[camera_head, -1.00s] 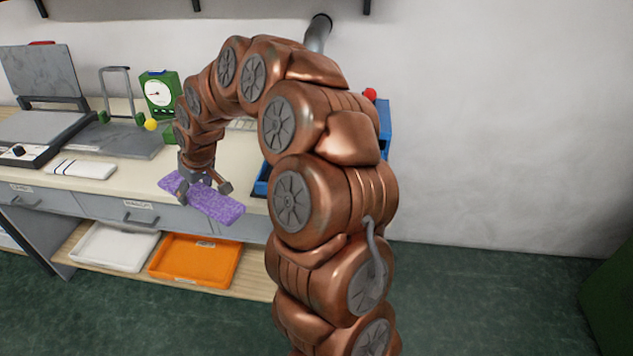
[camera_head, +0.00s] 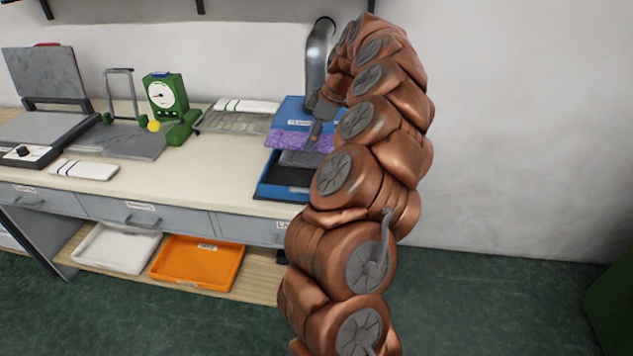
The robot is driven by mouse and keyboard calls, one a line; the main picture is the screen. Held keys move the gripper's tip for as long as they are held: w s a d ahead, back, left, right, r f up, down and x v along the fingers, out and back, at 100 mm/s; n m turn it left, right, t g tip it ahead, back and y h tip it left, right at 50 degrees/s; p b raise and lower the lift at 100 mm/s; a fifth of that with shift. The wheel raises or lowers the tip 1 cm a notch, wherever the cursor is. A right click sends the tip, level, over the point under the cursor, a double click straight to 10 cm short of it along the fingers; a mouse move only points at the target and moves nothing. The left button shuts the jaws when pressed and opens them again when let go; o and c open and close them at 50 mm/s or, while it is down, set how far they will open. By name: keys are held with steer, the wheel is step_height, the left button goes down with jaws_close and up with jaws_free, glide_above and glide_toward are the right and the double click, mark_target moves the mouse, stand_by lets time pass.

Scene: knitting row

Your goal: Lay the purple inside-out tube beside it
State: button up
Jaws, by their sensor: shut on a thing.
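The purple tube (camera_head: 287,140) is a flat, mottled strip. It is in my gripper (camera_head: 315,132) at the right part of the counter, over the blue trays. My gripper is shut on it from above, near its right part; my arm hides its right end. Below it, a dark grey flat piece (camera_head: 299,159) lies in the front blue tray (camera_head: 266,188). I cannot tell whether the purple tube touches that piece or the tray rim. Another blue, labelled surface (camera_head: 291,111) stands behind the tube.
A wire rack (camera_head: 236,123) with a white striped piece (camera_head: 247,105) is left of the blue trays. A green dial gauge (camera_head: 165,97) and a grey press (camera_head: 38,85) stand further left. Another white striped piece (camera_head: 84,169) lies in front. The middle counter is clear.

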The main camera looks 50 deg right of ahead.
steer(key=shift+s+f, duration=0.15)
steer(key=shift+f, duration=0.5)
step_height(320, 180, down, 8)
steer(key=p, duration=0.3)
steer(key=shift+f, duration=0.4)
steer(key=shift+f+b, duration=0.6)
steer(key=shift+b, duration=0.3)
steer(key=o, duration=0.9)
steer(key=shift+r, duration=0.1)
